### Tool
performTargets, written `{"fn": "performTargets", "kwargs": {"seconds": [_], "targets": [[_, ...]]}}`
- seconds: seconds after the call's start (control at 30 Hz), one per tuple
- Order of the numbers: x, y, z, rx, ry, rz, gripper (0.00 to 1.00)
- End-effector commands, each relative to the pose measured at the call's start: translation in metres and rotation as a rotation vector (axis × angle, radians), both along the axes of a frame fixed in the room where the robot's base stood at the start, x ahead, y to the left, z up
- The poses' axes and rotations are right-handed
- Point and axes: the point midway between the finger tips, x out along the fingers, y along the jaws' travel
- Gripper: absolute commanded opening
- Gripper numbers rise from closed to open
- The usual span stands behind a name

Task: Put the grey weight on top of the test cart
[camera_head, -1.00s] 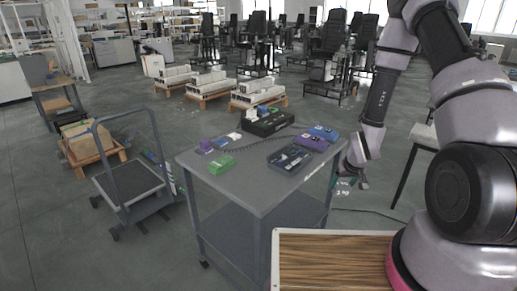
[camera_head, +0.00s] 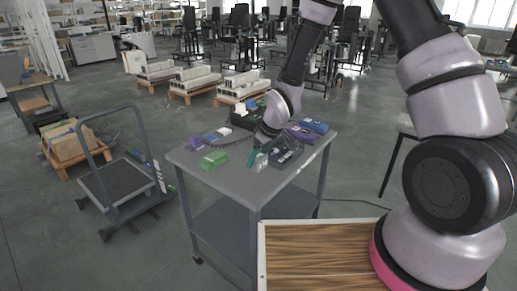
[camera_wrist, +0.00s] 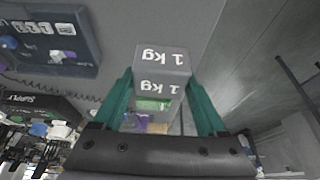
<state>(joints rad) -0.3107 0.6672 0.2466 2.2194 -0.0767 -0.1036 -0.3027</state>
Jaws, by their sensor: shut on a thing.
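The grey weight (camera_wrist: 162,60), marked "1 kg", is between the two green fingers of my gripper (camera_wrist: 161,90) in the wrist view. My gripper is shut on it. In the head view my gripper (camera_head: 257,158) is over the middle of the test cart's grey top (camera_head: 232,181), and the small weight (camera_head: 262,160) shows beside the green finger. The weight is at or just above the cart top; I cannot tell whether it touches.
The front of the top is clear. A platform trolley (camera_head: 122,182) stands left.

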Motion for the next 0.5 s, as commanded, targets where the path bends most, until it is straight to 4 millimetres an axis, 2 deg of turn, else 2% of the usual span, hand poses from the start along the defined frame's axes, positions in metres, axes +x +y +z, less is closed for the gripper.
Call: {"fn": "performTargets", "kwargs": {"seconds": [0.13,0.5], "targets": [[0.000,0.000,-0.024,-0.001,0.001,0.000,0.00],[0.000,0.000,-0.053,0.000,0.000,-0.001,0.00]]}}
